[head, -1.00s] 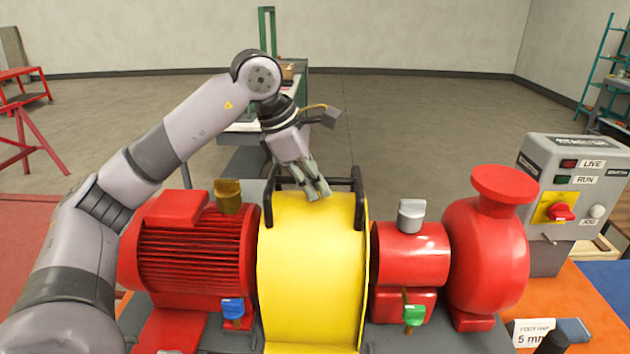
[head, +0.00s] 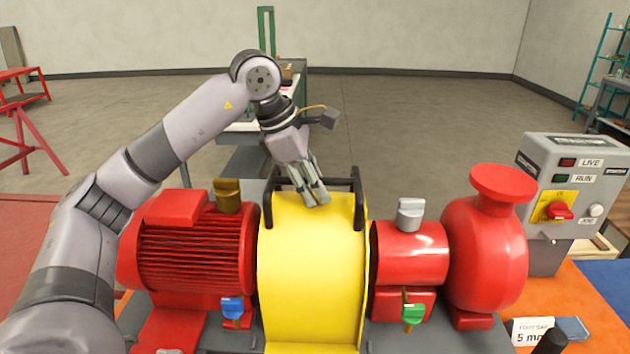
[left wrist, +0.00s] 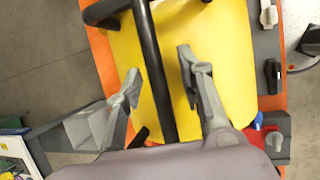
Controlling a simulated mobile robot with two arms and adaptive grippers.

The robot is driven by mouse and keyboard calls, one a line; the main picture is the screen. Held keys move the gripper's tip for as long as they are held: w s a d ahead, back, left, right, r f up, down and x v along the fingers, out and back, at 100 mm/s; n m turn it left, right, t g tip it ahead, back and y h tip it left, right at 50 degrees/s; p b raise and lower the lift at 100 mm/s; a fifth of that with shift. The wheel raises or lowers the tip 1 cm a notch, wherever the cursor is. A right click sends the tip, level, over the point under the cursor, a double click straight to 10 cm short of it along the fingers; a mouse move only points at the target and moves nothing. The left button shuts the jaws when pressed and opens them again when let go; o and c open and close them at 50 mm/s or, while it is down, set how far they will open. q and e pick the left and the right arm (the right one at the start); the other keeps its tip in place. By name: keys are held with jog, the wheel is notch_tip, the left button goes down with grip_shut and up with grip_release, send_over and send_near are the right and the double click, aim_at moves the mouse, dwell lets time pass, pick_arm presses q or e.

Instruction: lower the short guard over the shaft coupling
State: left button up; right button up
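The yellow guard (head: 312,275) stands between the red motor (head: 195,240) and the red pump (head: 485,245). The shaft coupling is hidden behind or under it; I cannot tell if the guard is fully seated. Black handle bars (head: 345,183) run along its top. My left gripper (head: 318,198) is over the guard's top, among these bars, pointing down. In the left wrist view, its two fingers (left wrist: 158,72) are apart, one on each side of a black bar (left wrist: 149,60), above the yellow surface (left wrist: 225,60). The bar is not clamped. My right gripper does not show.
A grey control box (head: 575,190) with a red switch stands at the right. A blue latch (head: 232,308) and a green latch (head: 413,315) sit low beside the guard. A brass-coloured knob (head: 227,195) and a grey knob (head: 410,214) stand on either side of it.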

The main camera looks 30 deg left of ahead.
pick_arm(q)
jog(key=v, duration=1.2)
